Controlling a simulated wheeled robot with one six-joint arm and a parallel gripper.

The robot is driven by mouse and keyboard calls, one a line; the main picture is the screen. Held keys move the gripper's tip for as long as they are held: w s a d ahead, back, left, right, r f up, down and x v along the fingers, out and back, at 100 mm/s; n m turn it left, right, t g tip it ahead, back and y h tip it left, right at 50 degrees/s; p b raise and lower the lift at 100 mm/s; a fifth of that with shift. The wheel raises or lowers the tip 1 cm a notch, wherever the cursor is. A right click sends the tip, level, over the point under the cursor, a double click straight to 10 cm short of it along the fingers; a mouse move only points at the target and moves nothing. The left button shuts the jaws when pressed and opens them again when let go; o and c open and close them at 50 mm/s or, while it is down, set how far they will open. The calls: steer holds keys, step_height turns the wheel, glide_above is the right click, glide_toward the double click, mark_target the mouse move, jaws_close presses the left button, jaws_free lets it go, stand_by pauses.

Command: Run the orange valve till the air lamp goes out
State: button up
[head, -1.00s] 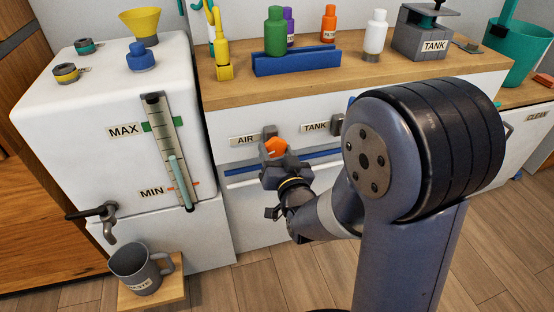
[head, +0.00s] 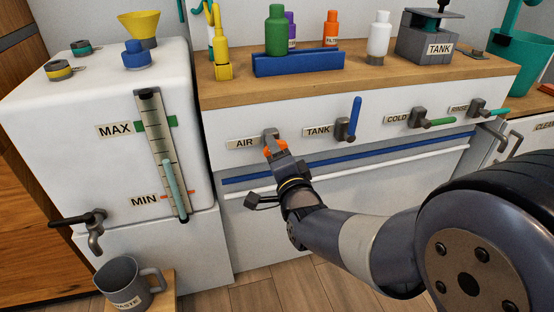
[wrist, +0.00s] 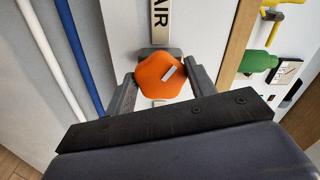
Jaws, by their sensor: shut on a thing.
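The orange valve (head: 268,149) is a knob on the white counter front, beside the label AIR (head: 243,143). In the wrist view the orange valve (wrist: 160,76) sits between the two fingers, with a small pale mark on its face. My gripper (head: 276,148) is shut on it; the fingers also show in the wrist view (wrist: 160,84). In the head view my fingers cover part of the knob. I cannot make out a lit air lamp in either view.
To the right are the blue TANK lever (head: 353,118), the green COLD lever (head: 438,122) and the teal RINSE lever (head: 492,113). A blue rail (head: 350,158) runs below. A grey mug (head: 125,284) stands at lower left. Bottles stand on the wooden counter (head: 380,85) above.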

steer(key=m, duration=1)
steer(key=shift+r+m, duration=0.15)
steer(key=shift+m, duration=0.15)
stand_by(0.5)
steer(key=o, duration=0.9)
steer(key=shift+o, duration=0.2)
steer(key=shift+s, duration=0.1)
steer(key=p+v, duration=0.2)
steer(key=v, duration=0.8)
steer(key=shift+s+d, duration=0.15)
steer(key=shift+s, duration=0.15)
